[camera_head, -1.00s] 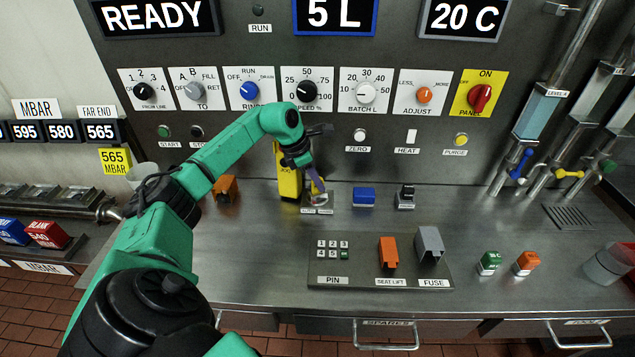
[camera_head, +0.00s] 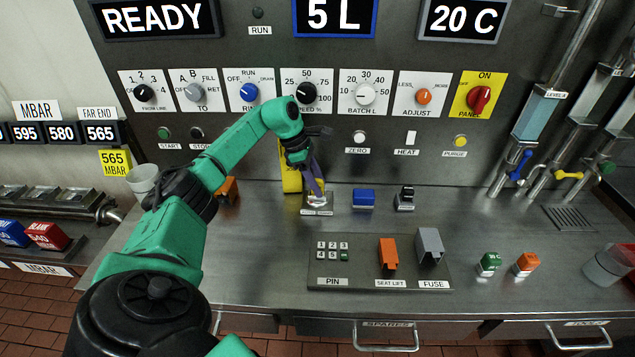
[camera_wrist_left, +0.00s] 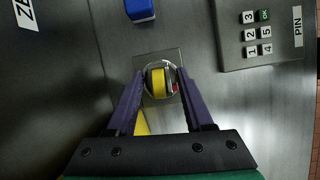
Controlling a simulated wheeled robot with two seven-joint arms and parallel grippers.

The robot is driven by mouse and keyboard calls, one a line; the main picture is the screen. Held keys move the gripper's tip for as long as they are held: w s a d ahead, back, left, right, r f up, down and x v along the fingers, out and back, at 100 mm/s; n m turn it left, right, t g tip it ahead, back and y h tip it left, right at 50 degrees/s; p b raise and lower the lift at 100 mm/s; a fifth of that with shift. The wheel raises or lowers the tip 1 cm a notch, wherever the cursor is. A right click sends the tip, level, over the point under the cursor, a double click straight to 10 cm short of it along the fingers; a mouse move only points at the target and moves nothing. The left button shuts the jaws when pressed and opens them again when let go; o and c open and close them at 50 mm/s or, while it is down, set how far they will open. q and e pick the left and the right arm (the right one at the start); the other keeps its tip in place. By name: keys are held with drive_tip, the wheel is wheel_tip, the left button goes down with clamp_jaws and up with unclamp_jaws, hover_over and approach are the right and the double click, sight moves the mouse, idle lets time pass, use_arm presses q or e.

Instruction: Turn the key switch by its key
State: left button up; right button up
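The key switch has a yellow key in a round metal collar on a square plate. In the left wrist view its key (camera_wrist_left: 158,83) stands between the two purple fingers of my left gripper (camera_wrist_left: 160,80), with a gap on each side. The fingers are open around the key and reach the collar's sides; whether they touch the collar I cannot tell. In the head view my left gripper (camera_head: 316,188) is over the switch plate (camera_head: 328,203) on the counter, and the fingers mostly hide the key. My right gripper is out of view.
A blue block (camera_head: 364,197) and a small black switch (camera_head: 405,198) are right of the key switch. A yellow block (camera_head: 290,178) is close on its left. The PIN panel (camera_head: 360,272) with orange and grey covers lies in front. The counter's front left is bare.

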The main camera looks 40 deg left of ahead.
use_arm(q)
drive_tip(key=shift+a+r, duration=0.15)
drive_tip(key=shift+r, duration=0.2)
drive_tip(key=d+p+v, duration=0.2)
drive_tip(key=p+v, duration=0.5)
drive_tip(key=v, duration=1.2)
drive_tip(key=shift+w+r, duration=0.3)
drive_tip(key=shift+r, duration=0.25)
drive_tip(key=shift+a, duration=0.2)
